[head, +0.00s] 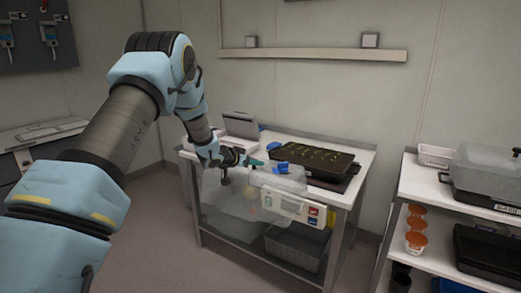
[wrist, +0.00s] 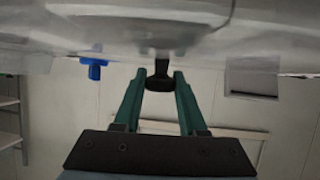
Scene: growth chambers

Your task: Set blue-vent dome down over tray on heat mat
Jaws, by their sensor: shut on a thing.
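The clear dome (head: 230,208) hangs from my gripper (head: 257,163) in front of and partly overlapping the table's left front, tilted in the head view. In the wrist view my gripper (wrist: 160,82) has its two green fingers shut on the dome's black knob (wrist: 161,70). The blue vent (wrist: 95,67) sits on the dome (wrist: 215,40) beside the knob. The black tray (head: 325,171) with green seedlings stands uncovered on the dark heat mat (head: 353,180), at the right of the table.
A white-topped table (head: 352,149) bears the mat. A grey box-like device (head: 240,125) and a blue item (head: 272,146) stand behind the dome. A grey bin (head: 295,247) is on the lower shelf. Another covered tray (head: 490,172) stands on the right-hand shelf unit. A wall ledge (head: 315,54) runs above.

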